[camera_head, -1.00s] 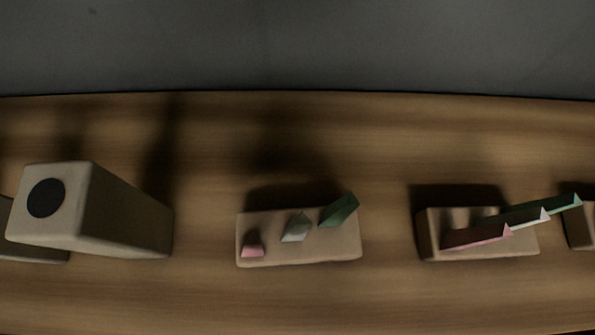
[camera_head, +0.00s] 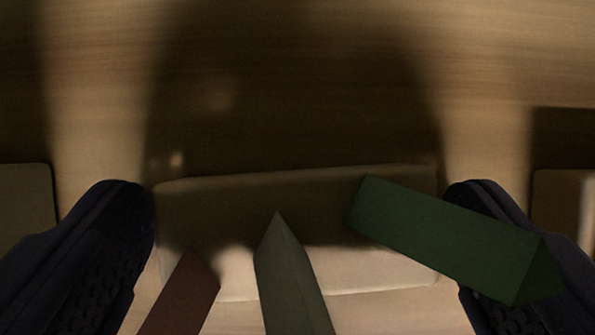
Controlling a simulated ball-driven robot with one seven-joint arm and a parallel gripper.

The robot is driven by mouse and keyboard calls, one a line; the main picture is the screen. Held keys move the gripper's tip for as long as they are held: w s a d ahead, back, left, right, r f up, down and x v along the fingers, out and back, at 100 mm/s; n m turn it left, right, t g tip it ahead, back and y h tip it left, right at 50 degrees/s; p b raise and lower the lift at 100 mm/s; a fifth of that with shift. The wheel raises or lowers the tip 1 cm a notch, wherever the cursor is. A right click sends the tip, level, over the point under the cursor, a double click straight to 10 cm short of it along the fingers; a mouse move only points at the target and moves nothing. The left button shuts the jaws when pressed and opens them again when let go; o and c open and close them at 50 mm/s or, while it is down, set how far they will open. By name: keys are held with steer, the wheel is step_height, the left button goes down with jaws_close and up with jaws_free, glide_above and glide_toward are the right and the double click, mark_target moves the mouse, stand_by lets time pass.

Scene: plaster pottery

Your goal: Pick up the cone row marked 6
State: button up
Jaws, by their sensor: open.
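A cone row fills the lower middle of the view: a pale rectangular clay base (camera_head: 375,270) bearing a reddish cone (camera_head: 185,300), a grey-green cone (camera_head: 288,280) and a dark green cone (camera_head: 440,235). The green cone leans to the right. My gripper (camera_head: 300,205) is open, with one dark finger to each side of the base. The green cone's end overlaps the right finger in the picture; I cannot tell if they touch. No number mark shows on the row. The near ends of the cones are partly cut off by the frame.
A neighbouring block (camera_head: 22,205) stands at the left edge, close beyond the left finger. Another block (camera_head: 560,200) stands at the right edge. The wooden shelf (camera_head: 300,80) behind the row is clear, with a broad shadow on it.

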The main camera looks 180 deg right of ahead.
steer(key=shift+c, duration=0.2)
steer(key=c, duration=0.7)
steer(key=shift+c, duration=0.6)
steer(key=shift+r, duration=0.15)
